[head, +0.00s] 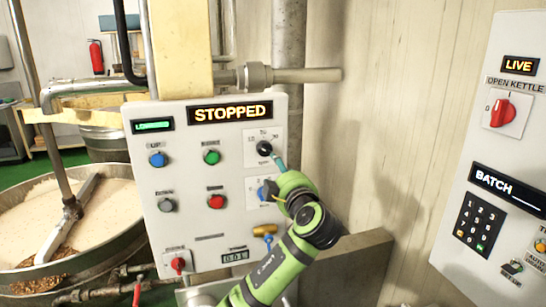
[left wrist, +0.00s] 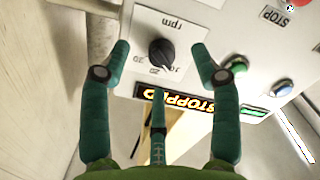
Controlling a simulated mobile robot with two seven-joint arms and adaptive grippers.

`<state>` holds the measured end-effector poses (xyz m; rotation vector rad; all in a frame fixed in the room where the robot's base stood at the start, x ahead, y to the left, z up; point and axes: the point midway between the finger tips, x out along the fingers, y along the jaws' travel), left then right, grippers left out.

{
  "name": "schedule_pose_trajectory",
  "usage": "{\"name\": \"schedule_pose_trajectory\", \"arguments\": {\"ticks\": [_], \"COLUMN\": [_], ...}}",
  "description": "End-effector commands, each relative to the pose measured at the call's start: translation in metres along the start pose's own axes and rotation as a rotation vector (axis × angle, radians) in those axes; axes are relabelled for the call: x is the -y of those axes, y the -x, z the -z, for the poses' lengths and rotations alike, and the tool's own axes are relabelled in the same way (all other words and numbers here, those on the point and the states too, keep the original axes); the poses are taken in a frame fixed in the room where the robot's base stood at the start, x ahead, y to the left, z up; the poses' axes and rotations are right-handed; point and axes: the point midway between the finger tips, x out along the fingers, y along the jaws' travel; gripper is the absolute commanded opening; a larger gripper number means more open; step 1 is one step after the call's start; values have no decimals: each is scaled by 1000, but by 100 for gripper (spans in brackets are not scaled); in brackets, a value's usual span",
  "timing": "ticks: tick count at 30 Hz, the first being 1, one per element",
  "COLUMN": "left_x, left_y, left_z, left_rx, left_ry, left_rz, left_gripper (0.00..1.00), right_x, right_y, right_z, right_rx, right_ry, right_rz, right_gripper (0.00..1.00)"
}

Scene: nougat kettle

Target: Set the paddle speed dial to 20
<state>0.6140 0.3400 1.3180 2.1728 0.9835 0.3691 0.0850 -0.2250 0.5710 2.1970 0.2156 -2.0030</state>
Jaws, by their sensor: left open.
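The paddle speed dial is a round black knob (head: 264,148) on a white plate, at the right side of the grey control panel (head: 225,165). In the left wrist view the dial (left wrist: 161,52) sits on its plate marked rpm, with numbers around it. Its exact pointer setting is too small to read surely. My left gripper (head: 277,163) is just in front of the panel at the dial, its green arm coming from below. In the left wrist view its teal fingers are spread open to either side of the dial, with a gap on both sides. My right gripper is out of view.
A STOPPED display (head: 230,113) is above the dial. Blue (head: 157,160), green (head: 211,157) and red (head: 215,201) buttons are to its left. A second panel with a red knob (head: 503,113) is at right. The kettle (head: 90,215) is at left.

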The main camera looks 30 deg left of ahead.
Motion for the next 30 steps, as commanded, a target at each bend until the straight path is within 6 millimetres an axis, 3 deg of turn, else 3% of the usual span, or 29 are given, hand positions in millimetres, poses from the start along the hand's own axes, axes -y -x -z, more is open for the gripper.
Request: {"name": "schedule_pose_trajectory", "arguments": {"ticks": [2,6,18,29,30], "left_x": [-10,-14,-13,-11,-11], "left_y": [4,-3,-58,-64,-64], "left_z": [20,29,30,26,26], "left_rx": [-32,-46,-43,-40,-40], "left_ry": [65,90,86,88,88], "left_rz": [-4,-2,-3,-5,-4], "left_gripper": [63,63,63,63,47], "right_x": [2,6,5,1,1], "right_y": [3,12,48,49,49], "right_z": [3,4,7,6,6], "right_rx": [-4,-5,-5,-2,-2], "right_ry": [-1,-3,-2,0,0], "right_rz": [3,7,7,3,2], "right_gripper": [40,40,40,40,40]}}
